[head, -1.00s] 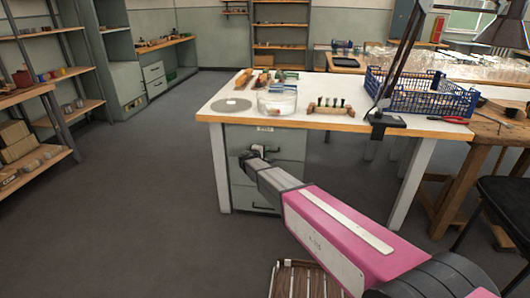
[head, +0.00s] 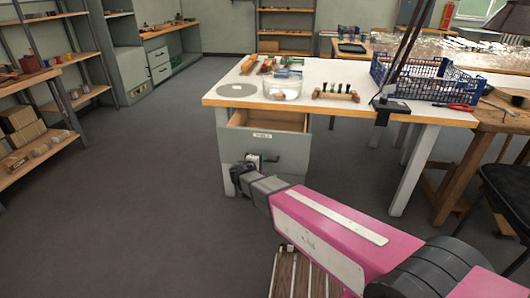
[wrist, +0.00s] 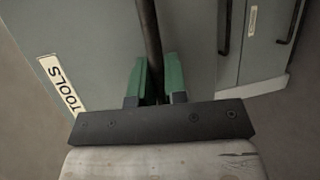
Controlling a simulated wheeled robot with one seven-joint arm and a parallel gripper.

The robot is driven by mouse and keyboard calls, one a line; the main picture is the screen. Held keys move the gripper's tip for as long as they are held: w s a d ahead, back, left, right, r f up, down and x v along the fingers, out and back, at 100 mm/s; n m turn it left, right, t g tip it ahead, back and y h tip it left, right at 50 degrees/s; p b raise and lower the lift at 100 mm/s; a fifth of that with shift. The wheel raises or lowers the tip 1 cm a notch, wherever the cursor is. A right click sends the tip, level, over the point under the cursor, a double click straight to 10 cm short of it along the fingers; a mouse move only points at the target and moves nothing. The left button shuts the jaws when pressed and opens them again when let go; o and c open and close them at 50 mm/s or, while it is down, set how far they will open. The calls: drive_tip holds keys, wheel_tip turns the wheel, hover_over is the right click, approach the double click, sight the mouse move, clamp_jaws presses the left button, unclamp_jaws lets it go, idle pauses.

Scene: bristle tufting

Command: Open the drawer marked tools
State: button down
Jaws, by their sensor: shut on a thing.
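The tools drawer (head: 290,152) is the grey top drawer under the white workbench. It stands pulled well out, and its wooden inside shows from above. Its label reads TOOLS in the wrist view (wrist: 62,84). My gripper (head: 256,167) is at the drawer's front. In the wrist view my gripper (wrist: 158,78) has its green fingers shut on the dark bar handle (wrist: 149,35), one finger on each side. In the head view my gripper and wrist partly hide the handle. I see nothing inside the drawer.
The workbench (head: 225,101) carries a glass bowl (head: 283,86), a grey disc (head: 237,90), a small rack (head: 336,94) and a blue crate (head: 418,80). Another closed drawer front (wrist: 262,45) shows in the wrist view. The floor (head: 130,200) to the left is clear.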

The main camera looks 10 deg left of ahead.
drive_tip(key=s, duration=1.5)
drive_tip(key=shift+s, duration=0.4)
drive_tip(key=c, duration=1.2)
unclamp_jaws()
drive_tip(key=shift+o, duration=0.2)
drive_tip(key=v, duration=1)
drive_tip(key=shift+s+a, duration=0.2)
drive_tip(key=shift+s, duration=0.15)
